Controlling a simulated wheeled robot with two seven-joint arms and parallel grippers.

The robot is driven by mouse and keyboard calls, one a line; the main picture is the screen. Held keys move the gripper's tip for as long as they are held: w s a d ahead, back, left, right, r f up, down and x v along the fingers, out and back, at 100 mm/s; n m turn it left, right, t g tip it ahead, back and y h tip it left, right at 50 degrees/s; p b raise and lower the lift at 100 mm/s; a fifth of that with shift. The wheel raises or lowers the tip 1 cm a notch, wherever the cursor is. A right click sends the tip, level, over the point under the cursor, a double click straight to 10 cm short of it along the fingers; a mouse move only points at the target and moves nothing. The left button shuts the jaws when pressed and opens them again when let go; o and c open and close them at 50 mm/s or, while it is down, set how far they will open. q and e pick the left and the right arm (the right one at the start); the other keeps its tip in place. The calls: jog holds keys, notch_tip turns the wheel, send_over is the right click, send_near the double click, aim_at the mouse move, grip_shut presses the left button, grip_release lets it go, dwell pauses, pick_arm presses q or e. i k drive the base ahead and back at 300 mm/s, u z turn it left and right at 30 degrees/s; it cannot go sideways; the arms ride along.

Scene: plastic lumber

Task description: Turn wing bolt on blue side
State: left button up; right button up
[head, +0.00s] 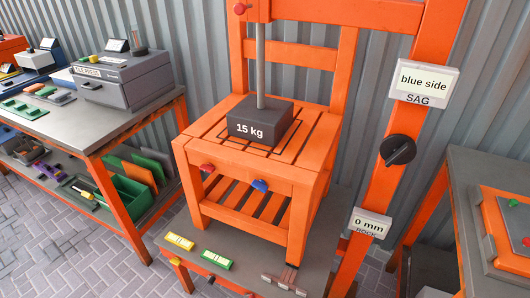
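A blue wing bolt (260,185) sits on the front edge of an orange slatted stand (284,177), right of centre. A red wing bolt (207,168) is on the same front edge, further left. A dark block marked "15 kg" (260,122) rests on the stand's top, with a grey rod rising from it. An upper display (424,82) reads "blue side" above the label SAG. A lower display (370,223) reads "0 mm" above ROCK. Neither of my grippers shows in the head view.
A black knob (398,150) is on the orange post at right. Yellow (180,241) and green (217,260) level-like bars lie on the grey base before the stand. A workbench (78,121) with a grey machine stands left; another bench (476,170) stands right. Paved floor shows between.

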aim_at(260, 184)
jog(key=z, duration=1.3)
jog(key=k, duration=0.55)
jog(key=u, duration=0.55)
